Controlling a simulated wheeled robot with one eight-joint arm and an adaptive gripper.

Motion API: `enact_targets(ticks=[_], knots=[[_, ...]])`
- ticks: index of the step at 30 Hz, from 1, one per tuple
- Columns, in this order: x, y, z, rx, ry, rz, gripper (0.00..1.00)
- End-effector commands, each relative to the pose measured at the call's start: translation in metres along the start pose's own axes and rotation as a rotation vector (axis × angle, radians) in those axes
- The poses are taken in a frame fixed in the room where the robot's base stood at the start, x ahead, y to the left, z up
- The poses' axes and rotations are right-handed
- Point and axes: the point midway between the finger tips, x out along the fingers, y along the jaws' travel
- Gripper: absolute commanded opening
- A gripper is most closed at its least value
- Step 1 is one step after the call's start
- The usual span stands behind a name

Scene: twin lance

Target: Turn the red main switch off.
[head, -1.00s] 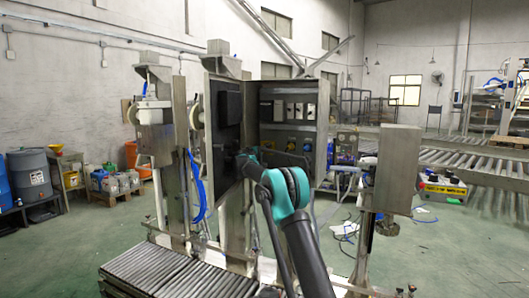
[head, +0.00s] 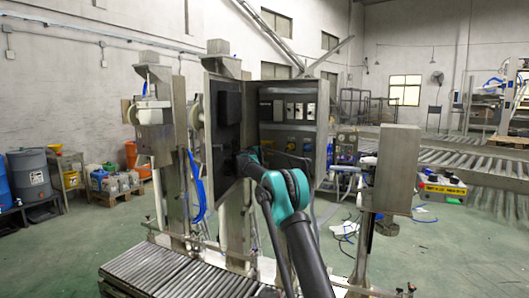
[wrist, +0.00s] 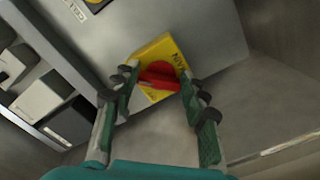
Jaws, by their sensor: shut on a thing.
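The red main switch (wrist: 160,82) sits on a yellow plate (wrist: 154,49) with partly readable "MAIN" lettering, in the middle of the wrist view. Its red handle lies roughly across the picture, slightly tilted. My gripper (wrist: 158,77) has one finger on each side of the switch and is shut on it; nothing else is between the fingers. In the head view my teal and dark arm reaches toward the open grey cabinet (head: 323,105); the red switch and my fingertips cannot be made out there.
Light modules (wrist: 40,97) stand left of the switch in the wrist view. A cabinet wall (wrist: 285,110) is close on the right. The open dark door (head: 226,125) is left of my arm. A roller conveyor (head: 175,272) lies in front.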

Motion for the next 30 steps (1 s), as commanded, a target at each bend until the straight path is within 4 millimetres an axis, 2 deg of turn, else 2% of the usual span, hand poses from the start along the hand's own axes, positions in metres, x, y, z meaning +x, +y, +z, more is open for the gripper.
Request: enact_targets(ticks=[11, 30], knots=[[-0.0002, 0.0006, -0.0004, -0.175, 0.0, 0.0, 0.15], [-0.0004, 0.0025, -0.0026, -0.774, 0.0, -0.001, 0.15]])
